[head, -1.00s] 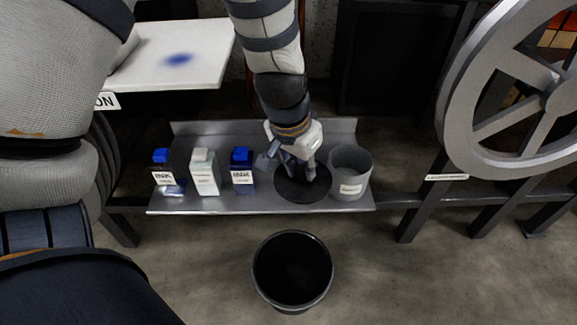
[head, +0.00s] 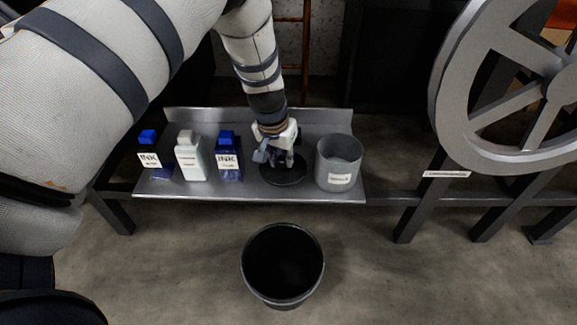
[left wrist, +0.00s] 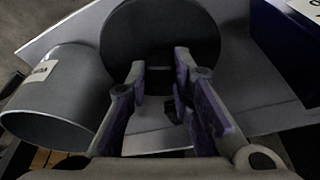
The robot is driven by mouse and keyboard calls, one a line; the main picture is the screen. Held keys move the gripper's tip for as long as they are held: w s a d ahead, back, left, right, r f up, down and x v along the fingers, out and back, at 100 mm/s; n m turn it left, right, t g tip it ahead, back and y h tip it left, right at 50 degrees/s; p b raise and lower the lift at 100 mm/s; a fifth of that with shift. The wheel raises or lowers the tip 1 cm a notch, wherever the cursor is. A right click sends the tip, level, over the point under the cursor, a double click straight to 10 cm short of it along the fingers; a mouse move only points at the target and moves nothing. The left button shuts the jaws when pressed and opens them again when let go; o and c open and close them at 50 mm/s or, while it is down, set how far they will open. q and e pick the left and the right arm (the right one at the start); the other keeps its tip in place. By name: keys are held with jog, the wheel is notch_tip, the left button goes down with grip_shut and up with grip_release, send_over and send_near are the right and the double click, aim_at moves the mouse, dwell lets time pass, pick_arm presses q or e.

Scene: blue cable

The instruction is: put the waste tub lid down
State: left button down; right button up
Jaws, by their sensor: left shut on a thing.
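The waste tub lid (head: 284,180) is a dark round disc at the grey shelf, between the right ink bottle and a grey cup. My left gripper (head: 280,160) is above it, shut on the lid's handle, which the fingers mostly hide. In the left wrist view the lid (left wrist: 160,35) lies past the two fingers (left wrist: 157,75). The lid looks flat and low at the shelf surface; I cannot tell whether it touches. The black waste tub (head: 283,228) stands open on the floor in front of the shelf. My right gripper is not in view.
The shelf (head: 210,190) holds two blue-capped ink bottles (head: 149,160) (head: 229,162), a white bottle (head: 190,160) and the grey cup (head: 338,165) close to the lid's right. A large grey wheel (head: 510,85) stands at the right. Floor around the tub is clear.

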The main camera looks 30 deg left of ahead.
aim_at(284, 166)
pick_arm(q)
jog(key=shift+w+a+f, duration=0.1)
jog(key=shift+w+f, duration=0.25)
jog(key=shift+f, duration=0.15)
jog(key=shift+b+x, duration=0.3)
jog(key=shift+x, duration=1.3)
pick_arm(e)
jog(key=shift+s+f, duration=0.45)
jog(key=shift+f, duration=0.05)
pick_arm(q)
jog(key=shift+s+f, duration=0.1)
jog(key=shift+f, duration=0.15)
jog(key=c, duration=1.4)
grip_release()
